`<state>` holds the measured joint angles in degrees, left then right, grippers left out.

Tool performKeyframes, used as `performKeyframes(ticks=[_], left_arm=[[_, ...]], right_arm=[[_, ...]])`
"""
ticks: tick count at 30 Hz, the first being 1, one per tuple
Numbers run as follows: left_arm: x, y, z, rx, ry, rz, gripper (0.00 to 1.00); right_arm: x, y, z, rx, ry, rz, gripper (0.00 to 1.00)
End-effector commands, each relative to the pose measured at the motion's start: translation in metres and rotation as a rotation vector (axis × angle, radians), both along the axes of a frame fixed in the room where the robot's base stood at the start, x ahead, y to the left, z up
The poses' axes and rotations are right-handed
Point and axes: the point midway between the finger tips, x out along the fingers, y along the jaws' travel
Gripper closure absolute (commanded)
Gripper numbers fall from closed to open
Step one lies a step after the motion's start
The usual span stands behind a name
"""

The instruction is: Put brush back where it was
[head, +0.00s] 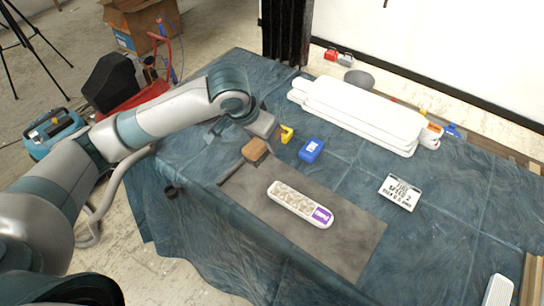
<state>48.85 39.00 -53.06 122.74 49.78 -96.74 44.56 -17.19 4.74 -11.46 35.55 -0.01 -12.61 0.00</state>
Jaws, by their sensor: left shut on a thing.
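My left gripper (264,138) is over the far left corner of a grey mat (345,240) on the table. It is shut on a tan, block-shaped thing (255,151), which looks like the brush. The block is right at the gripper's tip, at the mat's far left edge. The fingers are small and partly hidden, and I cannot tell whether the block touches the mat. My right gripper is out of view.
A white tray with a purple label (300,204) lies on the mat. A blue box (311,151) and a yellow item (287,134) are close right of the gripper. White stacked panels (360,112) lie behind. A lettered sign (400,192) is at right.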

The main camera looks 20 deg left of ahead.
Motion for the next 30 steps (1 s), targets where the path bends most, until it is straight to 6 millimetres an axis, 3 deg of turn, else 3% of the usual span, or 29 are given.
performKeyframes(ticks=[1,6,20,21,25,30], left_arm=[[-0.002,0.005,-0.001,0.000,-0.009,0.059,0.82],[-0.013,0.020,0.016,0.000,-0.006,0.239,0.82],[-0.021,0.030,0.029,-0.001,0.002,0.349,0.82],[-0.021,0.030,0.028,-0.002,0.001,0.349,0.82],[-0.021,0.029,0.028,-0.002,0.002,0.348,0.82],[-0.021,0.029,0.028,-0.002,0.002,0.348,0.82]], right_arm=[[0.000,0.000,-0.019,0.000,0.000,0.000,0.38],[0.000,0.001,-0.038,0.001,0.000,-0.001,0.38],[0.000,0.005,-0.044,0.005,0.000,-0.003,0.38],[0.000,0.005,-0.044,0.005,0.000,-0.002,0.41],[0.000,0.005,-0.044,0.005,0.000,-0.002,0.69],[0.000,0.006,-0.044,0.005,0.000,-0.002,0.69]])
